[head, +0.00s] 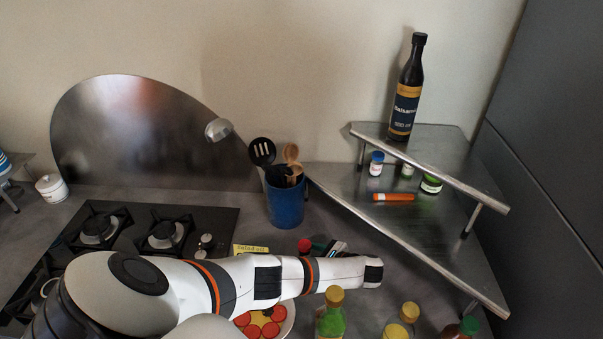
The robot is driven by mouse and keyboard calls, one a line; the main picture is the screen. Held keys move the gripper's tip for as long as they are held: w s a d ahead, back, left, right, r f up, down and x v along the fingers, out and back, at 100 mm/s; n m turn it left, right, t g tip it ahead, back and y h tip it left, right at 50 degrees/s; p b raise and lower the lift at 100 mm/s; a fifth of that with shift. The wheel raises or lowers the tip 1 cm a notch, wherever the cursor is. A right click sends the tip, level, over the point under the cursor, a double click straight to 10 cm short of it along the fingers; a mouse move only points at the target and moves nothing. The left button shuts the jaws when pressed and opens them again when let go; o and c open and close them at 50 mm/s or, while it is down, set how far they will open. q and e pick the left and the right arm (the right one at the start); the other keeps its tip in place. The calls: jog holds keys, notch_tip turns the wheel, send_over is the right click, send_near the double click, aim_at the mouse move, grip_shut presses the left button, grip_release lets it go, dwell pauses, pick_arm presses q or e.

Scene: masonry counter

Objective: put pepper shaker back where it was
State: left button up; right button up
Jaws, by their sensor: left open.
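I cannot tell for sure which item is the pepper shaker. Small containers stand on the lower tier of the metal corner shelf (345,189): a blue-capped jar (376,164), a pale jar (407,170) partly hidden by the upper tier, and a green-labelled jar (431,184). My left arm reaches across the front of the counter from the left. My left gripper (372,272) is at its end, in front of and below the shelf, apart from those jars. It is open, and I see nothing held in it. My right gripper is not in view.
A dark bottle (405,95) stands on the upper tier; an orange stick-like item (393,197) lies on the lower one. A blue utensil pot (286,203) stands by the shelf, a hob (130,232) at left. Bottles (330,318) and a plate (288,325) are in front.

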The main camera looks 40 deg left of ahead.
pick_arm(q)
jog(key=v, duration=0.5)
jog(key=shift+b, duration=0.4)
